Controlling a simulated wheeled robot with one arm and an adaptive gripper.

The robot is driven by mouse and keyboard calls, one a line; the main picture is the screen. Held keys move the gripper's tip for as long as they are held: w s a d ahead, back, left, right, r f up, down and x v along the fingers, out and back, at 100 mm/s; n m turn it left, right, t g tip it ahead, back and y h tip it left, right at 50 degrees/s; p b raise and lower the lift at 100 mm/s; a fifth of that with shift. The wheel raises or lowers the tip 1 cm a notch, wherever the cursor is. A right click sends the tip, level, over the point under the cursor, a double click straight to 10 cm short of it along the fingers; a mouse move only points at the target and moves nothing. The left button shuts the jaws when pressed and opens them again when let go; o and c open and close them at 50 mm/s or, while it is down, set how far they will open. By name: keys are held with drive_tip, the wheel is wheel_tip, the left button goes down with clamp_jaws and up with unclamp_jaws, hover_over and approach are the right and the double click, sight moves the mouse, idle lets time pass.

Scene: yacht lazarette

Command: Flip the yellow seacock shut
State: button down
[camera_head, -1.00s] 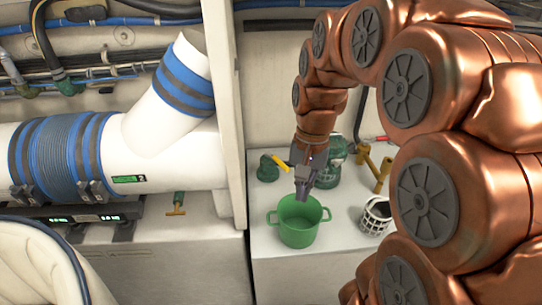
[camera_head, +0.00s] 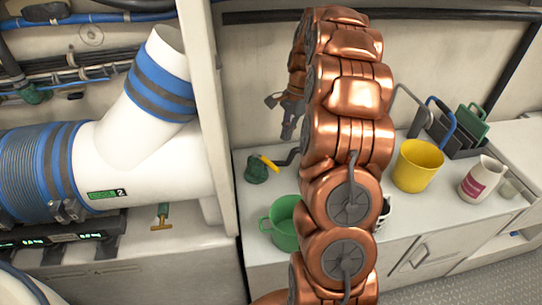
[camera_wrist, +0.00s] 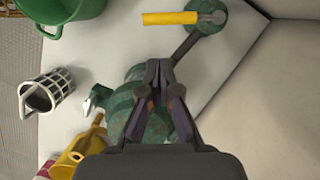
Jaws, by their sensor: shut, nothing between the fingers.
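The yellow seacock handle (camera_head: 268,163) sits on a green valve body (camera_head: 256,171) on the white counter, left of my arm. In the wrist view the yellow handle (camera_wrist: 170,18) points left from the green body (camera_wrist: 208,18), at an angle to the dark pipe that runs down-left from it. My gripper (camera_head: 288,130) hangs above and beyond the valve, partly behind my arm. In the wrist view its fingers (camera_wrist: 158,66) are shut and empty over the green pump-like body (camera_wrist: 135,105), with a visible gap to the handle.
A green pot (camera_head: 283,225) stands in front of the valve. A yellow bucket (camera_head: 418,165) and a white jug (camera_head: 481,179) are at the right. A wall panel (camera_head: 212,110) borders the left.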

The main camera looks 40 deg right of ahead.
sight(266, 163)
drive_tip(key=p+x, duration=0.2)
drive_tip(key=x, duration=0.8)
drive_tip(key=shift+w, duration=0.15)
